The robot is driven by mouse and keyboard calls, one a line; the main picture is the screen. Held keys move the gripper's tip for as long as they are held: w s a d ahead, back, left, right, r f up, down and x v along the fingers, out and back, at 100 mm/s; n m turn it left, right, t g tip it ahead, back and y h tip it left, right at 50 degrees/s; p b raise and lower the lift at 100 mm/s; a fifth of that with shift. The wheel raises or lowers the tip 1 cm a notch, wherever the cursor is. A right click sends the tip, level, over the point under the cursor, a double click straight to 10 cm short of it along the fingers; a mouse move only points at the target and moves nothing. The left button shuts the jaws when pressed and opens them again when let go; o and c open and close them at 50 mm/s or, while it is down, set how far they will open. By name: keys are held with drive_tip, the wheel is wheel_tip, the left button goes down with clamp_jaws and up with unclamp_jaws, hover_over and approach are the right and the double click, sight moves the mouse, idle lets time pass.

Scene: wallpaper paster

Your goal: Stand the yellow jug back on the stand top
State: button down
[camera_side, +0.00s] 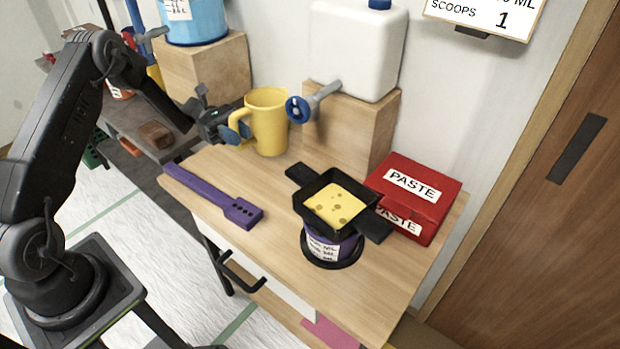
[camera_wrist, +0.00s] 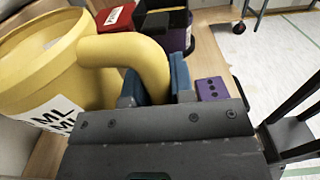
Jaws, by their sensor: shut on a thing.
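The yellow jug (camera_side: 270,125) is upright over the back of the wooden worktop (camera_side: 285,257), left of the white canister. I cannot tell whether its base touches the wood. My gripper (camera_side: 236,130) is at its left side, shut on the jug's handle. In the wrist view the jug (camera_wrist: 38,75) fills the left side with a white ML label, and its handle (camera_wrist: 140,55) curves down between the blue fingertips (camera_wrist: 160,88). The lower part of the handle is hidden by the gripper.
A white canister (camera_side: 357,50) with a blue-handled tap (camera_side: 298,109) stands on a wooden block (camera_side: 350,130) close right of the jug. A purple paddle (camera_side: 215,195), a purple pot (camera_side: 325,245) with a black-framed yellow sieve (camera_side: 335,205), and a red PASTE box (camera_side: 415,190) occupy the worktop.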

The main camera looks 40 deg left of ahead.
drive_tip(key=shift+w+a+r+n+t, duration=0.25)
drive_tip(key=shift+w+a+n+t, duration=0.4)
drive_tip(key=shift+t, duration=0.25)
drive_tip(key=d+f, duration=0.2)
drive_tip(key=d, duration=0.2)
drive_tip(key=w+d+f, duration=0.1)
drive_tip(key=d+f, duration=0.2)
drive_tip(key=d, duration=0.2)
drive_tip(key=d+f, duration=0.2)
drive_tip(key=d, duration=0.3)
drive_tip(key=shift+w+f, duration=0.25)
drive_tip(key=shift+f, duration=0.25)
drive_tip(key=c, duration=1)
unclamp_jaws()
